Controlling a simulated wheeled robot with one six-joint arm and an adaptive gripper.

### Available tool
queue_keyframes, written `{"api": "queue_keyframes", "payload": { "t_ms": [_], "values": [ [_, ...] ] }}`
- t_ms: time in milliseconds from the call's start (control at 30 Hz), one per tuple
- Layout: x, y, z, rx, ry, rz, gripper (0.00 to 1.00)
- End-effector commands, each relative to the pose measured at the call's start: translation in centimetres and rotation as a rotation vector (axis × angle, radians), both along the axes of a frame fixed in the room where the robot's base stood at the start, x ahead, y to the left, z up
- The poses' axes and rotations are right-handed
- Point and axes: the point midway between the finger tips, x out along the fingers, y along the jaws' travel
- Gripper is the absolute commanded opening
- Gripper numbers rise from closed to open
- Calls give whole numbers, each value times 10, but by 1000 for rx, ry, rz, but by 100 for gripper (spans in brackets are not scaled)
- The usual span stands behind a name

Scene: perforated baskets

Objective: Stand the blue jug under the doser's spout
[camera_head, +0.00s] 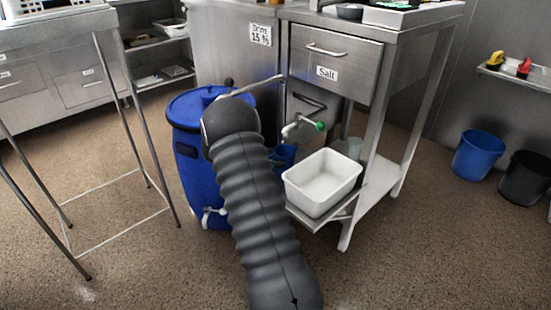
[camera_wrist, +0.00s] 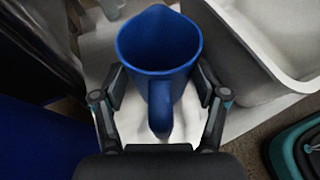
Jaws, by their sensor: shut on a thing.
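The blue jug (camera_wrist: 158,45) is upright between the two fingers of my gripper (camera_wrist: 161,82) in the wrist view. Its open mouth faces the camera and its handle points towards my palm. My gripper is shut on it. In the head view a small part of the jug (camera_head: 284,154) shows just right of my arm, which hides the rest and my gripper. A pale pipe with a green-tipped tap (camera_head: 301,126), which looks like the doser's spout, sticks out above and slightly right of the jug. Whether the jug is directly beneath it, or touches the shelf, I cannot tell.
A white tub (camera_head: 320,184) stands on the low shelf close to the jug's right; it also shows in the wrist view (camera_wrist: 258,72). A large blue barrel (camera_head: 190,165) stands left of my arm. A steel table leg (camera_head: 379,150) rises behind the tub. Open floor lies in front.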

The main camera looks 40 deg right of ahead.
Motion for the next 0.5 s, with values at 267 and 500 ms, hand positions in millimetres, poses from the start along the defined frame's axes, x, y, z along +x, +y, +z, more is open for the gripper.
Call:
{"api": "queue_keyframes", "payload": {
  "t_ms": [267, 500],
  "values": [
    [0, 0, -2, 0, 0, 0, 99],
    [0, 0, -2, 0, 0, 0, 99]
  ]
}}
